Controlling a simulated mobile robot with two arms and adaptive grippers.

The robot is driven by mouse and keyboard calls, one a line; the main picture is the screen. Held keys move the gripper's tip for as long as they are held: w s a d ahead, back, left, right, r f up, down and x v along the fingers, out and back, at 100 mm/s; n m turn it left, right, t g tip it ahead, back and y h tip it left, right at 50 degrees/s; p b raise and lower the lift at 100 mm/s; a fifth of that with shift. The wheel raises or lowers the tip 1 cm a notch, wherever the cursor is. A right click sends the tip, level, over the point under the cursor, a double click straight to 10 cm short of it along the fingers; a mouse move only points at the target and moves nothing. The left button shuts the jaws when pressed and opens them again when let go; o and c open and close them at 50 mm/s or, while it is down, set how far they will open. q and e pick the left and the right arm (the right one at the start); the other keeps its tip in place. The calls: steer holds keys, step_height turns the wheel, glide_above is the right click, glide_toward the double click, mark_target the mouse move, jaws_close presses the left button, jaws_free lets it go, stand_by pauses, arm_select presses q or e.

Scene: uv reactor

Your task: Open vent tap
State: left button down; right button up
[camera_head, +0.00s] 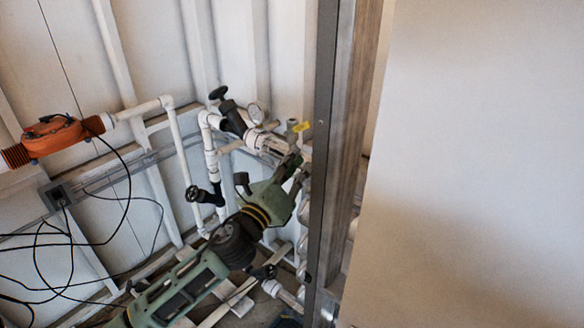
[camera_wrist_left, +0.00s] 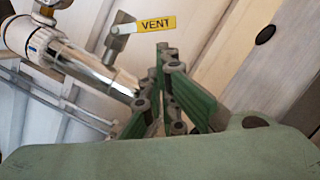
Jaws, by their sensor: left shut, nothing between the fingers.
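The vent tap is a small grey handle with a stem (camera_wrist_left: 121,35), and a yellow label reading VENT (camera_wrist_left: 155,25) sticks out to its right. In the head view the tap (camera_head: 291,127) and its yellow label (camera_head: 301,127) sit at the right end of the white pipework. My left gripper (camera_head: 297,163) is just below the tap, with green fingers. In the left wrist view the fingers (camera_wrist_left: 166,72) are shut and empty, their tips just below the label. I cannot tell whether they touch it. My right gripper is not in view.
A clear and chrome pipe fitting (camera_wrist_left: 75,58) lies left of the fingers. A pressure gauge (camera_head: 256,113) and black valve handles (camera_head: 218,93) stand close by. A dark vertical post (camera_head: 330,150) and a pale panel (camera_head: 480,160) block the right side. Loose black cables (camera_head: 70,240) hang at left.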

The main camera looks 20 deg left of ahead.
mark_target(296, 130)
arm_select(q)
steer(key=x, duration=0.5)
steer(key=shift+p, duration=0.4)
steer(key=shift+r+n+p, duration=0.3)
steer(key=shift+n+p, duration=0.2)
